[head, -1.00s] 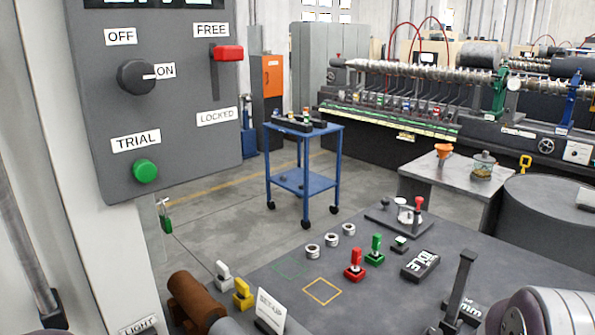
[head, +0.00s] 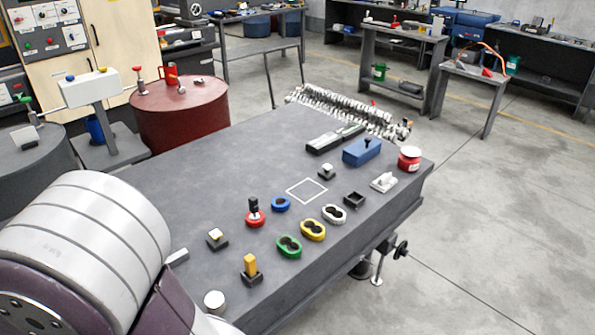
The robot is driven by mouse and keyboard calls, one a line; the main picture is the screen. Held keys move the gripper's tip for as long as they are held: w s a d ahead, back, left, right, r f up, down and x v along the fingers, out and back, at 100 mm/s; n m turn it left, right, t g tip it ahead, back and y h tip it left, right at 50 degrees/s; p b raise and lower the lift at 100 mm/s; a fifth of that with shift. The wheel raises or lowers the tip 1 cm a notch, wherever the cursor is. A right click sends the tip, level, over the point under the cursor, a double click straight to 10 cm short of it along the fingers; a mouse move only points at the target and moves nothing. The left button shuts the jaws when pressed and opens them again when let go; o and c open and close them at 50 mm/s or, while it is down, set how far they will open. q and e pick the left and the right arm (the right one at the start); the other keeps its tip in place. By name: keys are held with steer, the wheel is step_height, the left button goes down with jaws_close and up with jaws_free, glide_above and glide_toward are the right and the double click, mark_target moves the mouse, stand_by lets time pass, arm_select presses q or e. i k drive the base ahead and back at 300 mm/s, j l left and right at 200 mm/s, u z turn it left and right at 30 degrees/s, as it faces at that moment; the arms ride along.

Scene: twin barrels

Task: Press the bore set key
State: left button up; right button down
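Two small square keys with pale tops on dark bases stand on the grey table (head: 180,165) in the head view. One key (head: 216,238) is near the left and another key (head: 326,172) is beyond the white square outline. No readable label shows which, if either, is the bore set key. A large white and purple link of my arm fills the lower left and hides part of the table. Neither gripper can be seen.
A yellow-handled piece (head: 250,268), a red-based black knob (head: 255,214), and green (head: 289,246), yellow (head: 313,230) and white (head: 334,214) double rings stand nearby. A blue box (head: 361,152) and red jar (head: 409,160) are farther right. The table's left-middle is bare.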

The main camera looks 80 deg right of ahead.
mark_target(326, 166)
steer(key=z, duration=3)
